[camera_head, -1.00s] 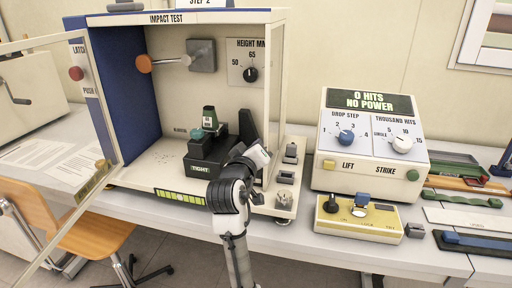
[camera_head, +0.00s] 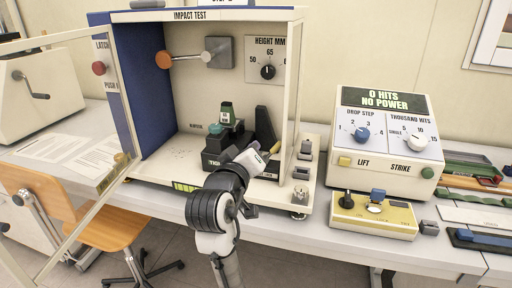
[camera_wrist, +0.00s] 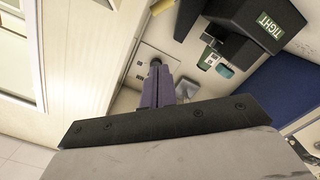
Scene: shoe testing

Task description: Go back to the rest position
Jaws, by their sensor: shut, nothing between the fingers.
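My gripper (camera_wrist: 158,80) is shut and empty, its two fingers together in the wrist view. In the head view my arm reaches up to the front of the open impact test cabinet (camera_head: 225,16), and its wrist hides part of the dark clamp (camera_head: 265,128) inside. The wrist view shows the clamp with its "TIGHT" label (camera_wrist: 268,25) at upper right, apart from the fingers. A green-and-dark piece (camera_head: 227,112) stands in the clamp.
The cabinet's clear door (camera_head: 74,212) stands open at left, near an orange chair (camera_head: 108,226). The control box (camera_head: 382,143) and yellow lock box (camera_head: 372,216) stand right of my arm. Small fixtures (camera_head: 301,172) line the cabinet's right side. Free floor shows below the bench.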

